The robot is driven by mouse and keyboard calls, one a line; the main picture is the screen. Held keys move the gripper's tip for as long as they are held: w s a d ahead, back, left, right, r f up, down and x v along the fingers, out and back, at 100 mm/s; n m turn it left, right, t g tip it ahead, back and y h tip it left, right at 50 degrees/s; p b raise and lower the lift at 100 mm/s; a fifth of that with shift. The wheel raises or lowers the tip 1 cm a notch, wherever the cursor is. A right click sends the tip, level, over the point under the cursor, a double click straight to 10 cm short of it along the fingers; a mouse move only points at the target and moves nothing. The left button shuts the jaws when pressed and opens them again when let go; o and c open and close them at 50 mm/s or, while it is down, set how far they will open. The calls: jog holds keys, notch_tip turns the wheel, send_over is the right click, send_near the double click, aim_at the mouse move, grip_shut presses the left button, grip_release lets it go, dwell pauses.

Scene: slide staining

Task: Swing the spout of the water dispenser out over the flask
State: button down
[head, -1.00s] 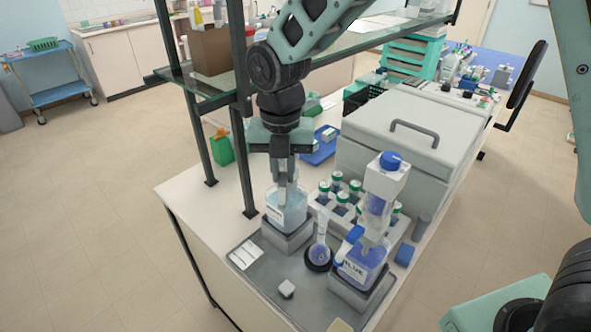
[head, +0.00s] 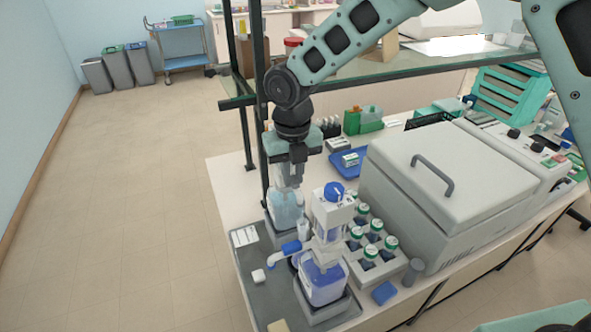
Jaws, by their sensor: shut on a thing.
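The water dispenser (head: 287,212) is a clear bottle of pale blue liquid on a grey stand at the back of the grey tray (head: 263,290). My gripper (head: 297,176) points down at its top, shut on what seems to be its spout; the fingers hide most of that part. The flask (head: 303,229) stands on a black ring in front of it. Only its neck shows clearly, the rest being largely hidden behind the blue-liquid dispenser (head: 322,284). That dispenser has a blue cap, and its blue-sleeved spout (head: 291,248) points left.
A rack of green-capped bottles (head: 372,240) stands right of the dispensers, beside a large grey lidded machine (head: 445,190). A glass shelf (head: 400,65) on dark posts is behind my arm.

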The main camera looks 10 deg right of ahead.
aim_at(295, 177)
jog(key=shift+w+d+n, duration=0.1)
jog(key=shift+d+n, duration=0.1)
jog(key=shift+n, duration=0.2)
jog(key=c, duration=1.4)
grip_release()
jog(key=shift+o, duration=0.2)
notch_tip(295, 177, up, 18)
jog(key=b, duration=0.4)
jog(key=shift+f, duration=0.25)
